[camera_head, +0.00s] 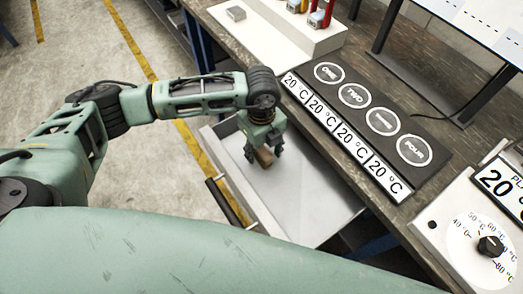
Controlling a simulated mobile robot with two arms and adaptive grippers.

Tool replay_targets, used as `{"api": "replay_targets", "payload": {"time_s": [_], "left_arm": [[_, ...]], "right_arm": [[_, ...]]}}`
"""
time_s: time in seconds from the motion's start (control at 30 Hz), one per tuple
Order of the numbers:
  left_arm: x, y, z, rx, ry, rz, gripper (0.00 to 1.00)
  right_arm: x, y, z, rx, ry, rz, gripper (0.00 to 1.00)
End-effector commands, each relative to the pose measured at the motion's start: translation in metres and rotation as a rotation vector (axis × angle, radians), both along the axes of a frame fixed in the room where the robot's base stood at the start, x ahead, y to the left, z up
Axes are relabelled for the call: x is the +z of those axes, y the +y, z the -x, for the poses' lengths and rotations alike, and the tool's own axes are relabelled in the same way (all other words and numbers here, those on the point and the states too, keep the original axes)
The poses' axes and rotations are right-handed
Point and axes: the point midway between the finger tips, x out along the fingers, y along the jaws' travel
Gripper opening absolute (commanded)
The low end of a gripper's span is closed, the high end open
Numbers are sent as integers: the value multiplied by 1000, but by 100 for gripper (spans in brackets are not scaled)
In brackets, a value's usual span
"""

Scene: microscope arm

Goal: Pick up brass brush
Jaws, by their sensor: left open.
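My left gripper (263,152) points down into an open, pale metal drawer (310,199). Its fingers are open and stand on either side of a small brown block-like object (264,157), which may be the brass brush. The gripper hides part of this object, so I cannot tell its full shape or whether a finger touches it. My right gripper is not in view.
The drawer has a dark handle (228,203) and otherwise looks empty. Above it is a workbench (352,62) with a black panel (366,112) of round labelled plates and 20 °C displays. A white dial unit (470,235) stands at the right.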

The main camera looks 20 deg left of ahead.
Motion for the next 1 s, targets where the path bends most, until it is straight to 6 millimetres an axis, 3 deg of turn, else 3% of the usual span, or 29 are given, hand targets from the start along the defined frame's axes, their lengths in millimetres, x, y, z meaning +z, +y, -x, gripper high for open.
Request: {"api": "replay_targets", "payload": {"time_s": [0.17,0.73,1.0], "left_arm": [[0,0,0,0,-1,1,48],[0,0,-1,0,-1,1,0],[1,0,-1,0,-2,1,0]], "right_arm": [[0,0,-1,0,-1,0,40],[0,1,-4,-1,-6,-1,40],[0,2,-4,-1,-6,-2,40]]}}
